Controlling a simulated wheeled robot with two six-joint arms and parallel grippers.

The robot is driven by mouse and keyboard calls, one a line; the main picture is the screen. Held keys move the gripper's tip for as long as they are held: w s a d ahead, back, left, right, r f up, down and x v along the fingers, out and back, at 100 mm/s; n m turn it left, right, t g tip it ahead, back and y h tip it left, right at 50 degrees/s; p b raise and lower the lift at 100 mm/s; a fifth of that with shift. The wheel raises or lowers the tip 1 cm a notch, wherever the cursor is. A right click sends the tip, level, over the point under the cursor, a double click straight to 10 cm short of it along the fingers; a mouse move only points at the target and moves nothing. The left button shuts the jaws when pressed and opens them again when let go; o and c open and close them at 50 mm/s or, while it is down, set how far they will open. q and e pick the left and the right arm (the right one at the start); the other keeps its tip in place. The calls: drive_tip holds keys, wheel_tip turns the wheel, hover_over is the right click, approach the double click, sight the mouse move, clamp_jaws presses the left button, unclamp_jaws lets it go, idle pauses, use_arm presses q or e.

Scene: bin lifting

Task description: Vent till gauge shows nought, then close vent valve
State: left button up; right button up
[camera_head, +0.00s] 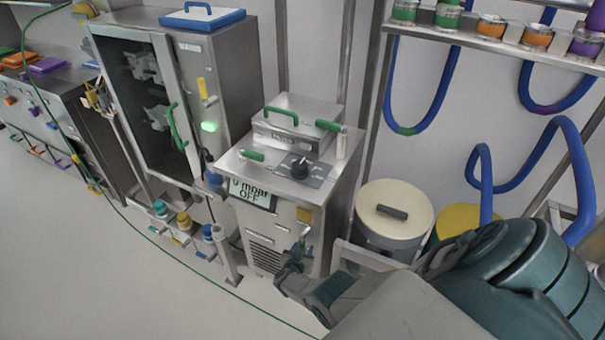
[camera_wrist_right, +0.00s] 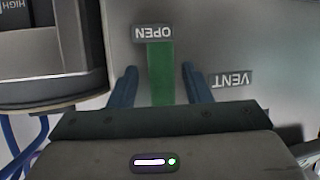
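The gauge display (camera_head: 250,193) on the front of the steel pump unit reads "0 mbar OFF". In the right wrist view, a green vent valve handle (camera_wrist_right: 161,75) lies in line with the "OPEN" label (camera_wrist_right: 154,32), and a "VENT" label (camera_wrist_right: 231,79) sits beside it. My right gripper (camera_wrist_right: 160,85) is open, with its blue fingers on either side of the green handle and narrow gaps showing. In the head view my right gripper (camera_head: 298,258) is low at the unit's front, hiding most of the valve. My left gripper is not in view.
A steel chamber (camera_head: 217,107) with an open-looking glass door and lit green lamp stands left of the unit. A lidded bin (camera_head: 395,208) is close on the right, with blue hoses (camera_head: 440,90) behind. A low rack of bottles (camera_head: 183,222) stands left. The floor in front is mostly clear.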

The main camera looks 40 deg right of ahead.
drive_tip(key=shift+s+a+r, duration=0.1)
drive_tip(key=shift+a+r, duration=0.05)
drive_tip(key=p+v, duration=0.6)
drive_tip(key=v, duration=0.4)
drive_tip(key=shift+s, duration=0.15)
drive_tip(key=shift+a, duration=0.15)
